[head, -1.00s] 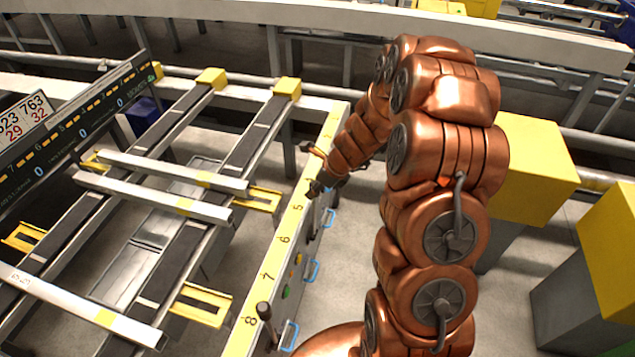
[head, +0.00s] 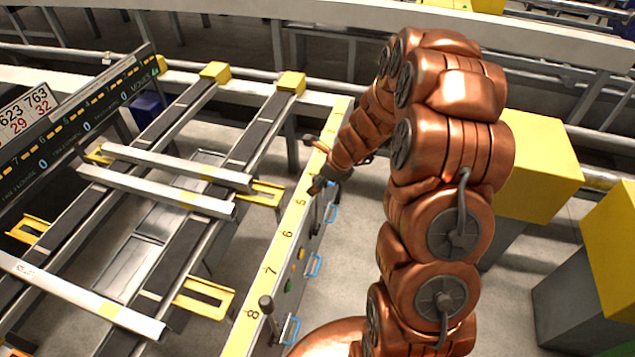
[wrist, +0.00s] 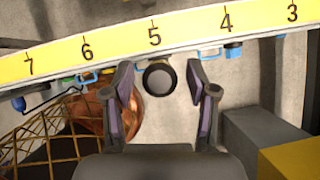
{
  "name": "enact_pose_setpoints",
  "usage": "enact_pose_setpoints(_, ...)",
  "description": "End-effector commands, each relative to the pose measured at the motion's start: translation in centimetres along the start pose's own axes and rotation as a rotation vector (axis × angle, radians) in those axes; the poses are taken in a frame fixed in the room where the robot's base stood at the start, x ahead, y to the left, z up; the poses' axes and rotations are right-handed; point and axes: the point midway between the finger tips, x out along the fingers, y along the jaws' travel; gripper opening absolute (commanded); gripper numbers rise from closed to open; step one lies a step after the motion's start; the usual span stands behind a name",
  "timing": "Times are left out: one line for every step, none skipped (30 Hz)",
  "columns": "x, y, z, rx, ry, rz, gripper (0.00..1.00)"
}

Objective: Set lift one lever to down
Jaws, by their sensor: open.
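A lever with a dark round knob (wrist: 159,76) stands by the number 5 on the yellow numbered rail. The wrist view looks down on this knob, which lies between the two fingers of my open gripper (wrist: 163,95), with gaps at both sides. In the head view my gripper (head: 321,162) is beside the same lever's knob (head: 318,184), partly hidden by my arm. Another lever (head: 266,304) stands upright by the number 8. No name on either lever is readable, so I cannot tell which is lift one.
The yellow numbered rail (head: 269,271) runs along the runout table, with blue handles (head: 314,265) on its outer side. Long pale bars (head: 155,190) lie across the table. Yellow-topped grey blocks (head: 542,165) stand at the right, with open floor between.

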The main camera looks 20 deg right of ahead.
Motion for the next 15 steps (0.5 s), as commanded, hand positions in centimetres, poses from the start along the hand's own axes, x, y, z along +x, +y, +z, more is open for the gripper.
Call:
enact_pose_setpoints(-0.5,-0.1,0.0,-0.001,0.0,-0.003,0.58)
enact_pose_setpoints(-0.7,-0.1,0.0,-0.001,0.0,-0.004,0.58)
enact_pose_setpoints(-1.2,-0.1,0.0,-0.002,0.0,-0.005,0.58)
enact_pose_setpoints(-1.6,-0.2,0.1,-0.003,0.0,-0.006,0.58)
enact_pose_setpoints(-2.0,-0.2,0.1,-0.003,-0.001,-0.006,0.58)
enact_pose_setpoints(-2.6,-0.1,0.0,-0.002,-0.001,-0.005,0.58)
enact_pose_setpoints(-3.1,-0.1,0.0,-0.001,-0.001,-0.004,0.58)
enact_pose_setpoints(-3.5,-0.1,0.1,-0.001,-0.001,-0.004,0.58)
enact_pose_setpoints(-4.1,-0.1,0.0,-0.001,0.0,-0.005,0.58)
enact_pose_setpoints(-4.6,-0.2,0.0,-0.001,0.0,-0.005,0.58)
enact_pose_setpoints(-5.1,-0.2,0.0,-0.001,0.0,-0.006,0.58)
enact_pose_setpoints(-5.7,-0.1,0.0,-0.001,0.0,-0.005,0.58)
enact_pose_setpoints(-6.2,-0.1,0.0,-0.001,-0.001,-0.005,0.58)
enact_pose_setpoints(-6.7,-0.1,0.1,-0.001,-0.001,-0.005,0.58)
enact_pose_setpoints(-7.3,-0.1,0.0,-0.002,-0.001,-0.005,0.58)
